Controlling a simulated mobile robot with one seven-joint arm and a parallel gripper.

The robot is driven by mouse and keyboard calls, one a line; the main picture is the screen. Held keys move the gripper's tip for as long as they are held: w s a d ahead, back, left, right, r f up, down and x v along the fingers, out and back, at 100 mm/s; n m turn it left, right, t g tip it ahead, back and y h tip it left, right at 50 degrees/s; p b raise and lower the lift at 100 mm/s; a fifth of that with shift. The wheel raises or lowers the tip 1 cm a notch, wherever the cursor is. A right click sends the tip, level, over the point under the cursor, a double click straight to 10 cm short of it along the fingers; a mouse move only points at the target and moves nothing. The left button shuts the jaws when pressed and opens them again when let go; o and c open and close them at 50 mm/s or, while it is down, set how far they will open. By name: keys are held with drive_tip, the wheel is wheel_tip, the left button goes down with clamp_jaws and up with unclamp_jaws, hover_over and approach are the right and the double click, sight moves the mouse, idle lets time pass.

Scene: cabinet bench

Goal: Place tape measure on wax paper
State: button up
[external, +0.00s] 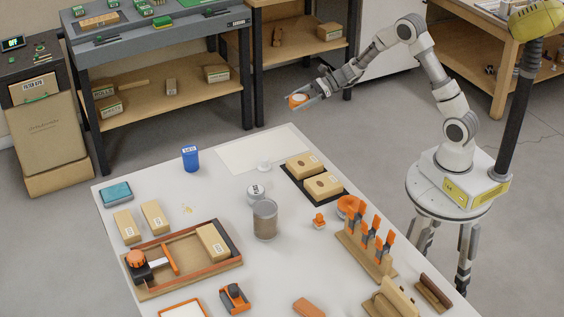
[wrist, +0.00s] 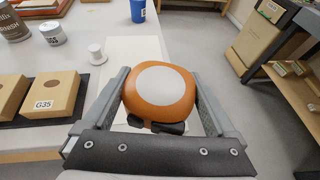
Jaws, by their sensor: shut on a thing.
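The orange tape measure (wrist: 160,88), with a pale round face, is held between the fingers of my gripper (wrist: 162,100) in the wrist view. In the external view, my gripper (external: 300,99) holds the tape measure (external: 298,101) in the air, beyond the far right side of the table. The wax paper (external: 262,152) is a pale sheet lying flat at the far end of the white table. It also shows in the wrist view (wrist: 135,55), partly hidden behind the tape measure and gripper.
A small white spool-like object (external: 264,166) stands at the paper's near edge. Two cardboard boxes (external: 323,186) sit on a dark mat to the right. A blue cup (external: 190,158) stands left of the paper.

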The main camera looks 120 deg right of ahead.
drive_tip(key=b, duration=0.3)
hover_over(274, 146)
wheel_tip(274, 146, down, 7)
drive_tip(key=shift+d, duration=0.1)
drive_tip(key=shift+f+b, duration=0.3)
drive_tip(key=shift+f, duration=1.7)
drive_tip(key=shift+f+b, duration=0.25)
drive_tip(key=shift+b, duration=0.05)
drive_tip(key=o, duration=1.3)
drive_tip(key=shift+r, duration=0.1)
drive_tip(key=shift+r, duration=0.1)
